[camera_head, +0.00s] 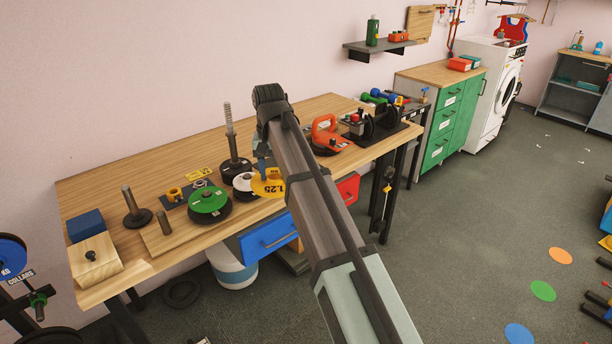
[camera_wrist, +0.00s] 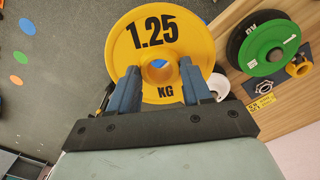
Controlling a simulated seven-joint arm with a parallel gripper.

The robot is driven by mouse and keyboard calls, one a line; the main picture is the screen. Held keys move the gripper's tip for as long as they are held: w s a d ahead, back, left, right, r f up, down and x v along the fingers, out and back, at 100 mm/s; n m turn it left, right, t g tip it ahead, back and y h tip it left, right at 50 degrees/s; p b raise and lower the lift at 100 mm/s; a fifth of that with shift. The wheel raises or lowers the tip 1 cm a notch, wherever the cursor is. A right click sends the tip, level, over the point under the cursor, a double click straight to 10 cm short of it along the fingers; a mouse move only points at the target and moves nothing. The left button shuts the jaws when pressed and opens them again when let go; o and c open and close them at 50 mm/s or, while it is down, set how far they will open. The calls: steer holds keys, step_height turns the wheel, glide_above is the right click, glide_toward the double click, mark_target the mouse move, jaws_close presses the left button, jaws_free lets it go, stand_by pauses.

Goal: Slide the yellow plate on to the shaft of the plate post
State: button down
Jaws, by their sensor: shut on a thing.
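The yellow plate (camera_head: 268,185), marked 1.25 KG, hangs in my gripper (camera_head: 264,163) near the table's front edge. In the wrist view the plate (camera_wrist: 190,35) faces the camera, and my gripper (camera_wrist: 158,78) has its blue fingers on either side of the central hub, shut on it. The hub's hole is open and no shaft passes through it. An upright dark shaft on a round black base (camera_head: 137,217), which looks like the plate post, stands at the table's left. A shorter bare peg (camera_head: 164,223) stands on a wooden board nearby. My arm hides part of the table.
Green and black plates (camera_head: 208,201) lie stacked left of my gripper. A tall threaded bar (camera_head: 230,130) rises behind them. A white plate (camera_head: 243,183) sits close to the yellow one. A wooden block (camera_head: 96,260) and blue box (camera_head: 86,226) stand far left.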

steer(key=a+r+n, duration=0.2)
steer(key=a, duration=1.3)
steer(key=s+a+r+n, duration=0.1)
steer(key=a+r+n, duration=0.1)
steer(key=a, duration=1.3)
steer(key=s+a+r+n, duration=0.1)
steer(key=a+r+n, duration=0.2)
steer(key=a, duration=1.2)
steer(key=shift+s+r, duration=0.25)
steer(key=shift+r, duration=0.5)
steer(key=shift+f, duration=0.2)
steer(key=shift+f, duration=3.3)
steer(key=shift+f, duration=2.2)
steer(key=shift+f, duration=0.35)
steer(key=shift+f, duration=1.1)
